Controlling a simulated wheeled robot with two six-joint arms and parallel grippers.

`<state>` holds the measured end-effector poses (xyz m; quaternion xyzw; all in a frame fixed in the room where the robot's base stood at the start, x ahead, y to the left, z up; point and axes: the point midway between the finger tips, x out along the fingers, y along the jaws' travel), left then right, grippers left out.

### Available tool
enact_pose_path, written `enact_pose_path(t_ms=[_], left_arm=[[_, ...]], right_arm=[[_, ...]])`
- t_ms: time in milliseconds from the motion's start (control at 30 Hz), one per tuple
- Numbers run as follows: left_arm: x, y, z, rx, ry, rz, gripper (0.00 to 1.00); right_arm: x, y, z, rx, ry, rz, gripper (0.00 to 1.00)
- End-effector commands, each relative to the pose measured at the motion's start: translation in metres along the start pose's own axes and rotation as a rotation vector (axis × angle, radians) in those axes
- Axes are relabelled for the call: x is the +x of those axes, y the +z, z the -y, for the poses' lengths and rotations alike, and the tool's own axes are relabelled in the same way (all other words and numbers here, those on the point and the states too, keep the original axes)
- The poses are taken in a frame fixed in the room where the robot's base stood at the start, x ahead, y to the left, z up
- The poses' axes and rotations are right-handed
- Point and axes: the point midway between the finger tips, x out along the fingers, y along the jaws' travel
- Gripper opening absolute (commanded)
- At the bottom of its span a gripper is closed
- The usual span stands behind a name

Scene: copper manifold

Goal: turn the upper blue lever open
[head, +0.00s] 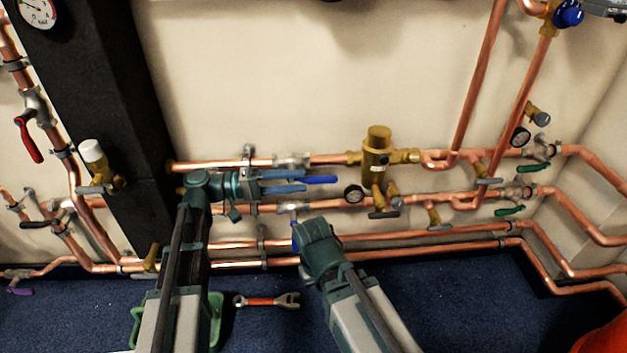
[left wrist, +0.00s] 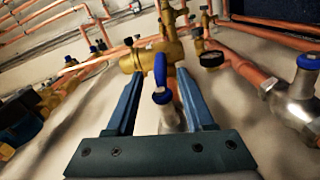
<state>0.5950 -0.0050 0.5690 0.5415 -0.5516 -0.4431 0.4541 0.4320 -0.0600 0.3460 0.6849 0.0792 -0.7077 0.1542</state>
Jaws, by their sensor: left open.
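A blue lever (head: 322,180) shows just past my left gripper's fingertips in the head view, below the steel valve (head: 290,160) on the upper pipe. My left gripper (head: 304,181) is open and points right. In the left wrist view, a blue lever (left wrist: 160,70) stands between the two spread fingers, with no clear contact on either side. A lower blue lever (head: 295,236) shows partly beside my right gripper (head: 312,240), whose body hides its fingers. A further blue-topped valve (left wrist: 308,62) is at the right of the left wrist view.
Copper pipes run along the wall behind both grippers. A brass valve body (head: 377,155) with a gauge (head: 354,194) stands to the right of the left gripper. A wrench (head: 268,300) lies on the blue floor between my arms. A dark column (head: 105,100) is at left.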

Motion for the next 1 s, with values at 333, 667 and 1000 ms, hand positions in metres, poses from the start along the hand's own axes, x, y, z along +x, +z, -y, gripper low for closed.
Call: enact_pose_path(t_ms=[333,667,1000], left_arm=[[-0.052,-0.001,0.000,0.000,0.000,0.000,0.53],[-0.059,0.000,0.000,0.000,0.001,0.002,0.53],[-0.057,0.004,0.004,-0.007,-0.021,0.005,0.53]], right_arm=[[0.001,0.000,0.000,0.000,0.000,0.000,0.00],[0.001,0.000,0.000,0.000,0.000,0.000,0.00],[0.001,0.000,0.000,0.000,0.000,0.000,0.00]])
